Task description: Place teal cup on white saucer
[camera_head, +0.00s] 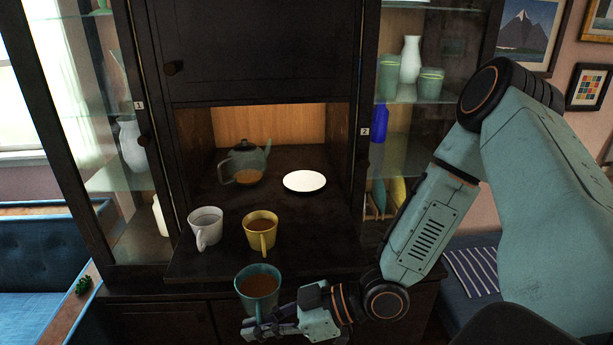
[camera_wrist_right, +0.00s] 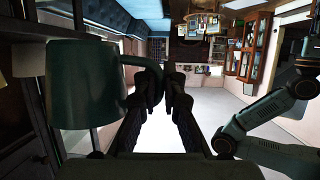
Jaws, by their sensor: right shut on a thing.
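The teal cup (camera_head: 258,285) holds a brown drink and is upright in front of the cabinet shelf's front edge. My right gripper (camera_head: 262,328) is shut on its handle. In the right wrist view the cup (camera_wrist_right: 85,85) fills the left side, with its handle between the fingers of the right gripper (camera_wrist_right: 163,92). The white saucer (camera_head: 304,181) lies empty on the dark shelf, farther back and to the right of the cup. My left gripper is not in view.
A white cup (camera_head: 206,228) and a yellow cup (camera_head: 261,232) stand on the shelf's front part (camera_head: 320,255), between the teal cup and the niche. A teapot (camera_head: 245,162) stands left of the saucer. Glass-fronted cabinet sections flank the niche.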

